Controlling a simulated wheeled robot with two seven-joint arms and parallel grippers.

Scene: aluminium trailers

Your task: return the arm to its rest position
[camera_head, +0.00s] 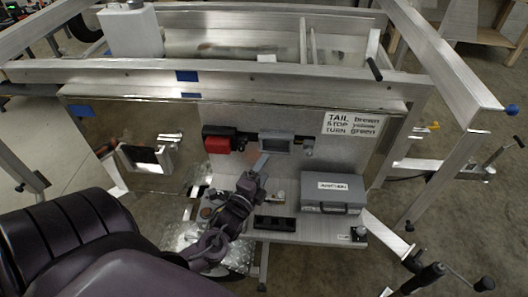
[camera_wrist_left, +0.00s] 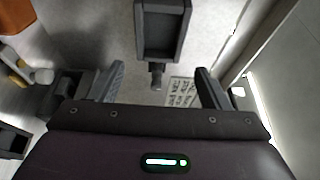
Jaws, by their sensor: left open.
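My left arm comes in from the left of the head view, with its left gripper (camera_head: 258,170) over the small work shelf at the trailer's side. In the left wrist view the two fingers of the left gripper (camera_wrist_left: 160,88) are spread apart with nothing held between them. A grey rectangular holder (camera_head: 276,143) on the upright panel is just beyond the fingertips. A dark grey framed piece (camera_wrist_left: 158,30) shows ahead of the fingers in the wrist view, apart from them. My right gripper is in neither view.
A red lamp (camera_head: 217,141) sits on the panel left of the holder. A grey case (camera_head: 332,195) and a black tray (camera_head: 275,223) rest on the shelf. Aluminium trailer rails (camera_head: 230,77) cross above. Open floor (camera_head: 320,265) lies below right.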

